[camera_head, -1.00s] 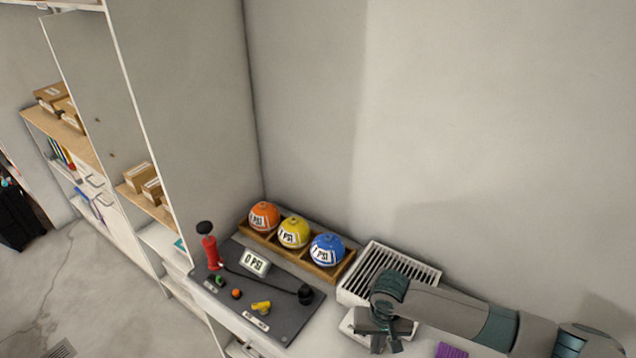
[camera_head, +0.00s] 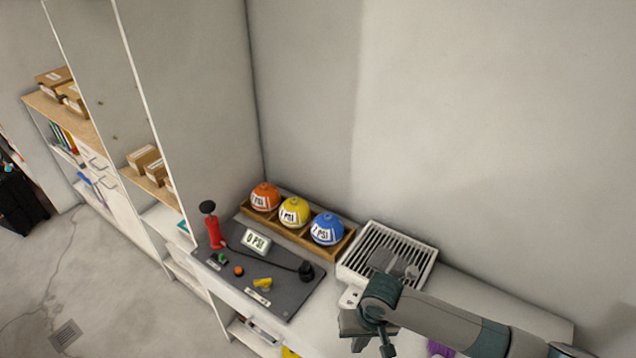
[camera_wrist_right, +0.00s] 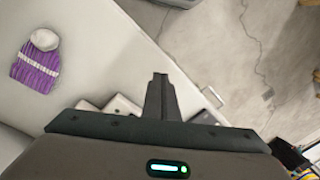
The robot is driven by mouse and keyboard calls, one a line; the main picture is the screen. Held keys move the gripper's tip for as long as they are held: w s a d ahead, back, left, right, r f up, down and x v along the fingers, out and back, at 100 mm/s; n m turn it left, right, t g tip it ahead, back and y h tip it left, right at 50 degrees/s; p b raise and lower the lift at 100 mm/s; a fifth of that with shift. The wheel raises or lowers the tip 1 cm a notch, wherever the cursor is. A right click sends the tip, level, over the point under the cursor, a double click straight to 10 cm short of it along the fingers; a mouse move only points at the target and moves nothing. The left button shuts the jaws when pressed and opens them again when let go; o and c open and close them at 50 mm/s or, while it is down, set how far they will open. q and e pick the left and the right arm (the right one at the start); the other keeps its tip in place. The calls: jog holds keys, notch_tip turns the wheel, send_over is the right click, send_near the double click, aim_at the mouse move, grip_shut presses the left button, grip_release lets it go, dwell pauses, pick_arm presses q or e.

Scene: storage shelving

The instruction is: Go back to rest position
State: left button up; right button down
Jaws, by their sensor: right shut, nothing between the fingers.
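My right arm comes in from the lower right in the head view. Its gripper (camera_head: 370,338) is over the front edge of the white bench, in front of the vented white box. In the right wrist view, its fingers (camera_wrist_right: 160,97) are together with nothing between them. The white bench top is to the left there, and the concrete floor is to the right. My left gripper is in neither view.
A vented white box (camera_head: 352,272) sits behind the gripper, with a grey shape (camera_head: 395,263) on its grille. Left of it are a dark pump board (camera_head: 285,298) and a wooden tray (camera_head: 318,252) of three balls. A purple-and-white knit hat (camera_wrist_right: 38,68) lies on the bench.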

jog(key=s+a+r+n+t+y, duration=0.2)
jog(key=s+a+r+y, duration=0.1)
jog(key=s+a, duration=0.4)
jog(key=s+d+r+t+h, duration=0.1)
jog(key=s+d+h, duration=0.1)
jog(key=s+d, duration=0.65)
jog(key=s+d+r+h, duration=0.15)
jog(key=s+d, duration=0.45)
jog(key=d, duration=0.6)
notch_tip(320, 180, down, 36)
jog(key=a+b, duration=0.1)
jog(key=b, duration=0.7)
jog(key=s+d+f+g+b, duration=0.1)
jog(key=s+f+b, duration=0.3)
jog(key=s+f, duration=0.5)
jog(key=s+d+f+g+b, duration=0.1)
jog(key=s+d+f+b, duration=0.1)
jog(key=s+f, duration=0.8)
notch_tip(320, 180, down, 7)
jog(key=shift+d+h+b, duration=0.15)
jog(key=shift+h+b, duration=0.2)
jog(key=shift+b, duration=0.5)
